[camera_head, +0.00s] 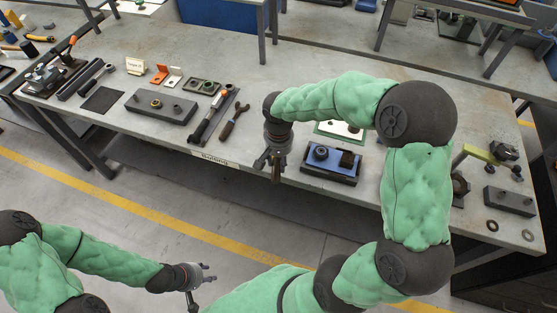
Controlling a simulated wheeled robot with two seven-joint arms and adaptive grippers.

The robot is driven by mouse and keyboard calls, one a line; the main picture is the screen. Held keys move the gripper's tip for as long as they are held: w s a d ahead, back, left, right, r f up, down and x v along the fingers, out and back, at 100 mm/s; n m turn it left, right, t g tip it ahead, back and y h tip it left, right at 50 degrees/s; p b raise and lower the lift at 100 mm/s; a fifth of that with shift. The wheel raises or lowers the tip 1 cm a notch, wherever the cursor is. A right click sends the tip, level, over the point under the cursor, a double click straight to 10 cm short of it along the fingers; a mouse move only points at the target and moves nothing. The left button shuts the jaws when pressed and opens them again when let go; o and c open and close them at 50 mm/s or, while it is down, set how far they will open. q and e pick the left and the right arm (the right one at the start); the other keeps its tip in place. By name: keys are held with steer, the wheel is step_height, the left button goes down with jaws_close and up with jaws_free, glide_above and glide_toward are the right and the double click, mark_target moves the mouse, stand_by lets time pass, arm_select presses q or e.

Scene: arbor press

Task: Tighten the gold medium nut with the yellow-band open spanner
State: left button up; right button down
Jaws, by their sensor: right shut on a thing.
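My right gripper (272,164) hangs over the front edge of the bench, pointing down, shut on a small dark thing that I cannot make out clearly. An open-ended spanner (234,122) with a brownish handle lies on the bench to its left; I see no clear yellow band on it. A grey block (143,108) further left carries small gold-coloured nuts, one of them the nut on the left (155,104); their sizes are hard to tell. My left gripper (207,272) is low at the left, away from the bench, with its fingers apart and empty.
A dark tray with a long tool (211,118) lies left of the spanner. A blue fixture (330,166) stands right of my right gripper. Another dark block (509,201) and two rings are at the far right, near a yellow-green bar (479,153). My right arm covers part of the bench.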

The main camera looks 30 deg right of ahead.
mark_target(279, 161)
steer(key=shift+r+p, duration=1.7)
steer(key=shift+r, duration=0.75)
steer(key=shift+f, duration=0.1)
